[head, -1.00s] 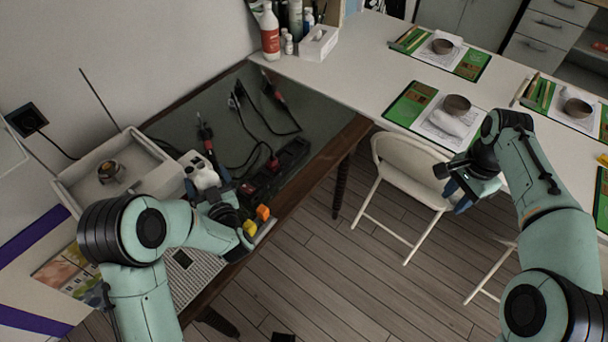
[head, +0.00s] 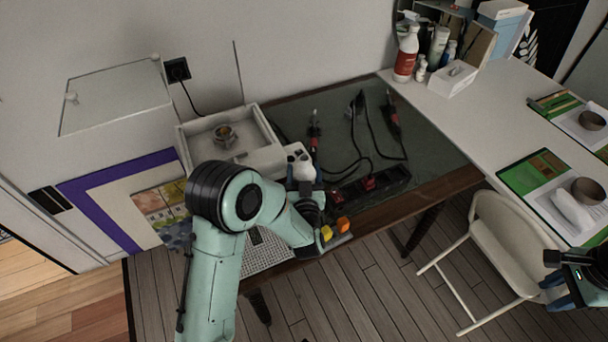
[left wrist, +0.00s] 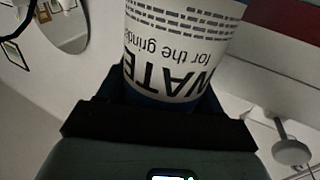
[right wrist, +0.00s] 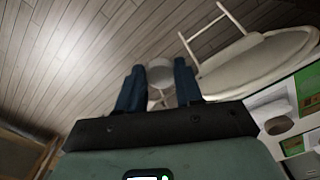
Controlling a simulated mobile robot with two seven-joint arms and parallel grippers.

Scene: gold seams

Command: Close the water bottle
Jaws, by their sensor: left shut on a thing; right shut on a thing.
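My left gripper (head: 302,188) is shut on the water bottle, over the near side of the workbench. In the left wrist view the bottle (left wrist: 180,45) is white with dark lettering and a blue band, between the fingers. Its top is outside that view. In the head view a white shape with dark spots (head: 299,163), apparently the bottle, shows at the fingers. My right gripper (head: 556,290) is at the right edge, beside the chair and far from the bottle. In the right wrist view its fingers (right wrist: 159,88) are shut on a small pale round piece (right wrist: 160,73), apparently the cap.
The workbench (head: 440,150) holds a white tray (head: 185,140) with a small metal cup (head: 224,136), a power strip (head: 375,184) and corded tools. Yellow (head: 326,233) and orange (head: 342,224) pieces lie at its front edge. A white chair (head: 505,235) stands at right.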

